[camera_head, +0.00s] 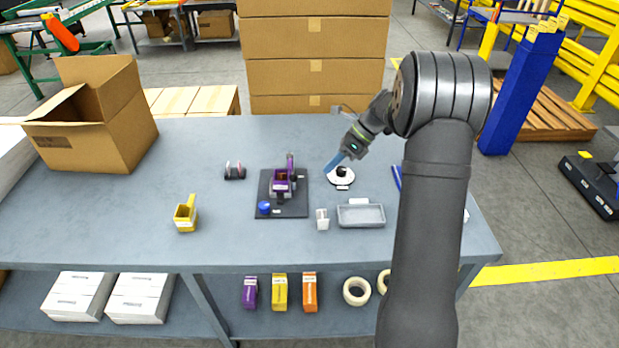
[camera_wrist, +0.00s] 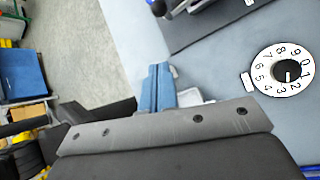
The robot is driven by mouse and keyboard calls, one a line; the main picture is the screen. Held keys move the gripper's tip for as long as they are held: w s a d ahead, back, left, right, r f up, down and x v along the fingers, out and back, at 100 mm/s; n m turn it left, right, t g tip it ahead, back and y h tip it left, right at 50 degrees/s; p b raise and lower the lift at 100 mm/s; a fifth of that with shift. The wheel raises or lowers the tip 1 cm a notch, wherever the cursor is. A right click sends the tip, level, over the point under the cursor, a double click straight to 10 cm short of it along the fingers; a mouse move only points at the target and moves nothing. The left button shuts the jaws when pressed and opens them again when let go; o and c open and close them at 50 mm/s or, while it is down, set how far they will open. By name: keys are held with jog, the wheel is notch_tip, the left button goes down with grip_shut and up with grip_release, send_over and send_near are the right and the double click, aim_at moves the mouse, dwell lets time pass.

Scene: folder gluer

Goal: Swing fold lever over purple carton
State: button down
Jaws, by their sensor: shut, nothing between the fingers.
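The purple carton (camera_head: 282,186) sits open on a dark base plate (camera_head: 295,211) near the middle of the bench, with a purple flap standing up at its back. A blue knob (camera_head: 264,208) is at the plate's front left; I cannot tell whether it belongs to the fold lever, and no lever arm is clear. My gripper (camera_head: 333,164) is right of the plate, above and beside a white dial. Its blue fingers are together and empty in the wrist view (camera_wrist: 158,72). There the base plate (camera_wrist: 190,28) is cut off at the top.
The white numbered dial (camera_wrist: 283,72) is beside my fingers. A grey tray (camera_head: 361,216) and small white container (camera_head: 322,220) lie in front. A yellow carton (camera_head: 185,216) stands left, a small dark item (camera_head: 235,171) behind-left. An open cardboard box (camera_head: 95,125) is at back left.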

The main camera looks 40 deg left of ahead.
aim_at(295, 182)
jog(key=shift+w+d+f+n+g+y, duration=0.5)
jog(key=shift+w+d+f+n+y, duration=0.55)
jog(key=shift+w+d+n+y, duration=0.8)
jog(key=s+a+f, duration=0.3)
jog(key=s+a, duration=0.4)
jog(key=a, duration=0.1)
jog(key=shift+s+a+f, duration=0.2)
jog(key=shift+a, duration=0.1)
jog(key=shift+s+m+y, duration=0.1)
jog(key=shift+m+y, duration=0.25)
jog(key=shift+s+a+m+t+y, duration=0.25)
jog(key=shift+s+a+m+t, duration=0.1)
jog(key=shift+s, duration=0.15)
jog(key=shift+s+a+m+t+y, duration=0.25)
jog(key=shift+s+m+t, duration=0.1)
jog(key=shift+s, duration=0.15)
jog(key=shift+s+a+m+t+y, duration=0.3)
jog(key=shift+s+a+m+t, duration=0.35)
jog(key=shift+s+a, duration=0.35)
jog(key=shift+s+a+m+t+y, duration=0.3)
jog(key=shift+s+a+m+t, duration=0.25)
jog(key=shift+s+a+m, duration=0.45)
jog(key=shift+s+d+n, duration=0.1)
jog(key=shift+n, duration=0.15)
